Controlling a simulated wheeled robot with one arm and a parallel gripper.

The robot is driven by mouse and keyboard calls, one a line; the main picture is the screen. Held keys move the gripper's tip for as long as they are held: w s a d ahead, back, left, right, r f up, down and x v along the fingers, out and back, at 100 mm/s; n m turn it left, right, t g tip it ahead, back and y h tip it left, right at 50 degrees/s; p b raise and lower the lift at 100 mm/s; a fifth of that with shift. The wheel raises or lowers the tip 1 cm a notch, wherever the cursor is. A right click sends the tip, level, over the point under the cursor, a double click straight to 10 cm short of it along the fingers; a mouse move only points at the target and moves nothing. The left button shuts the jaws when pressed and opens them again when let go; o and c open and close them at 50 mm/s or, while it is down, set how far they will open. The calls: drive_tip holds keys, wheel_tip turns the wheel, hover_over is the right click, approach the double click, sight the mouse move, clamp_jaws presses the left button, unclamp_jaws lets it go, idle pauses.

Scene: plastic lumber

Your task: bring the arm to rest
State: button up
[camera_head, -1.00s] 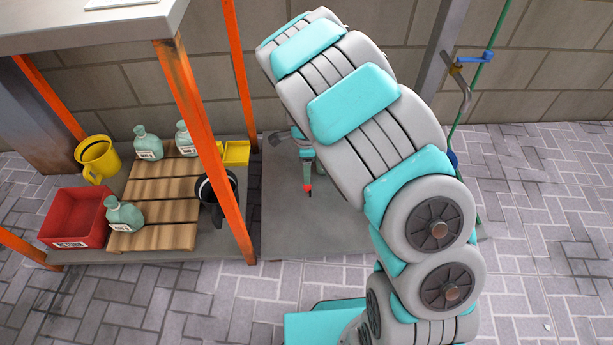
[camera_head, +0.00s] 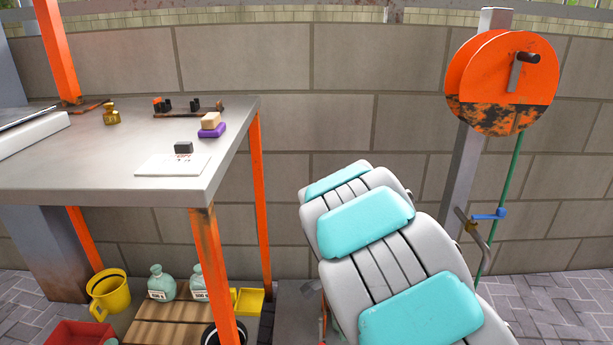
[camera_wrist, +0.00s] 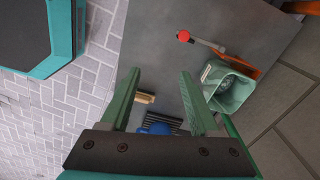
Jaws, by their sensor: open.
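My gripper (camera_wrist: 158,98) shows in the wrist view with its two green fingers apart and nothing between the tips. It points down over a grey slab (camera_wrist: 150,50) on the ground. A green bucket (camera_wrist: 228,88) stands on the slab to the right of the fingers. A small wooden-backed brush (camera_wrist: 145,97) and a blue object (camera_wrist: 157,128) show between the fingers, lower down on the slab. In the head view my grey and teal arm rises at the lower right, and the gripper itself is hidden behind it.
A metal table (camera_head: 100,185) with orange legs stands at left, holding small blocks and a card (camera_head: 172,164). Below it are a yellow jug (camera_head: 108,292), bottles (camera_head: 161,284) and a red crate (camera_head: 78,333). An orange hose reel (camera_head: 500,85) stands on a post at right.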

drive_tip(key=s+d+r+n, duration=0.4)
drive_tip(key=s+r+n, duration=0.2)
drive_tip(key=s+r, duration=0.55)
drive_tip(key=s+d+r+n+p, duration=0.1)
drive_tip(key=s+r+n, duration=0.2)
drive_tip(key=s, duration=0.6)
drive_tip(key=s+d+r+n+g+p, duration=0.1)
drive_tip(key=s+d+r+n, duration=0.1)
drive_tip(key=s+n, duration=0.4)
drive_tip(key=s+r, duration=0.1)
drive_tip(key=s, duration=0.3)
drive_tip(key=shift+s+g, duration=0.2)
drive_tip(key=shift+g, duration=0.1)
